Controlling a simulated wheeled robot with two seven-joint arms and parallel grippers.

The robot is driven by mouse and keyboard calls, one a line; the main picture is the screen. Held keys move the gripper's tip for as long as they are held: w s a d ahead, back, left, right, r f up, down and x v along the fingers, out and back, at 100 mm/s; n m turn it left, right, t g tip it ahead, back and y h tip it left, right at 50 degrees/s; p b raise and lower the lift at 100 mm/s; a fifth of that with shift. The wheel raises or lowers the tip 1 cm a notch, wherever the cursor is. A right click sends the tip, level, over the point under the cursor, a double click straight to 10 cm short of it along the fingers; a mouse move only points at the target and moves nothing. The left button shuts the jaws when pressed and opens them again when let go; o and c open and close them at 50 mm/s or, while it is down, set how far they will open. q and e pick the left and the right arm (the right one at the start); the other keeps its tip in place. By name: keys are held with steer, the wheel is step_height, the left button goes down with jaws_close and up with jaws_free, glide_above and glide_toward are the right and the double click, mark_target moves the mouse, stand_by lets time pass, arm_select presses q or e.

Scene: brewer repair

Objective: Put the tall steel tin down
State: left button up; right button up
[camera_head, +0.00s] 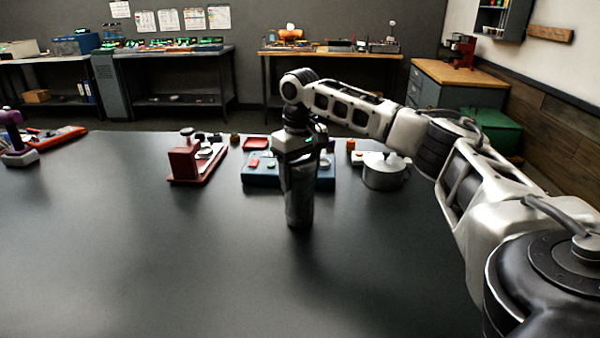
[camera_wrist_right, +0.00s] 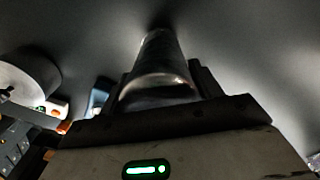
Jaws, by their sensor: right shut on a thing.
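The tall steel tin (camera_head: 298,203) is upright at the middle of the dark table (camera_head: 150,260), in front of the blue tray. My right gripper (camera_head: 299,165) points down from above and is shut on the tin. In the right wrist view the tin (camera_wrist_right: 160,65) stands out from between the two fingers. In the head view its lower end is at or just above the table top; I cannot tell whether it touches. My left gripper is not in view.
Behind the tin is a blue tray (camera_head: 262,182) with small parts. A red brewer-like stand (camera_head: 185,163) is to its left, a lidded metal pot (camera_head: 384,172) to its right. An orange tool (camera_head: 62,134) lies far left. The table front is clear.

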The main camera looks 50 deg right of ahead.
steer(key=o, duration=1.1)
steer(key=shift+f, duration=0.1)
steer(key=shift+o, duration=0.2)
